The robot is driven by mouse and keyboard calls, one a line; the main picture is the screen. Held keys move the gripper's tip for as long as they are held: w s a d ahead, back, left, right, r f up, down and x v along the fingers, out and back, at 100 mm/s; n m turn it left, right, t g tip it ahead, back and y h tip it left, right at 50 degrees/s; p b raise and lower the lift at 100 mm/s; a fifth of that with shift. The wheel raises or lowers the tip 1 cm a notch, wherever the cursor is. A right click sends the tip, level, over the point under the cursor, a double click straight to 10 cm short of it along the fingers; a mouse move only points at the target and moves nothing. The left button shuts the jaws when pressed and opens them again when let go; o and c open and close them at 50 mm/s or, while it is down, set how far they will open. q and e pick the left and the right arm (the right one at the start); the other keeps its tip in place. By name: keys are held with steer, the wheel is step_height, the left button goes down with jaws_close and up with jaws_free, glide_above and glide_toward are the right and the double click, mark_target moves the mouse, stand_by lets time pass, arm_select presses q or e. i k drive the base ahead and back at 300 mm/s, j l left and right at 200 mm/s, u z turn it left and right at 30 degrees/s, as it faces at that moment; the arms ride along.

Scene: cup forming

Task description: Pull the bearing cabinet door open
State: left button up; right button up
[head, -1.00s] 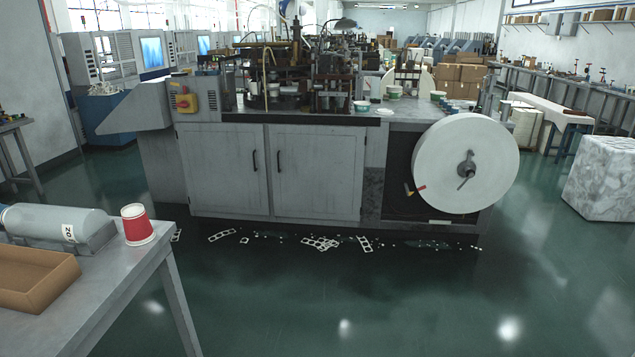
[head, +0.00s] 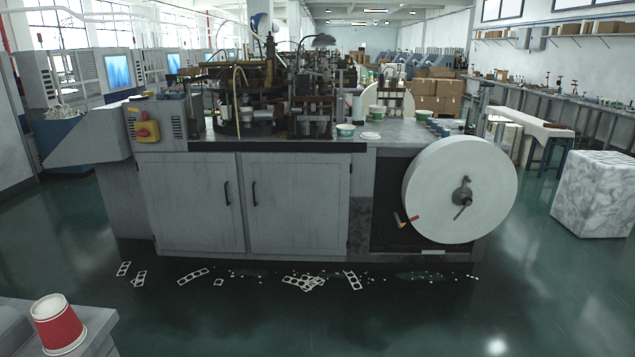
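The grey cabinet under the forming machine has two doors side by side, both shut. The left door (head: 190,203) has a dark vertical handle (head: 227,193) near its right edge. The right door (head: 300,205) has a dark vertical handle (head: 254,193) near its left edge. I cannot tell which one the task calls the bearing cabinet door. Neither of my grippers shows in the head view, and nothing touches the doors or handles.
A large white paper roll (head: 440,190) sits at the machine's right end. White scraps (head: 302,283) lie on the floor before the cabinet. A grey table corner (head: 98,330) with a red and white cup (head: 58,323) is at lower left. The green floor ahead is otherwise clear.

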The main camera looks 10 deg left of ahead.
mark_target(296, 204)
steer(key=i+j+u, duration=0.25)
steer(key=i, duration=0.8)
steer(key=i+u, duration=0.3)
steer(key=i, duration=0.8)
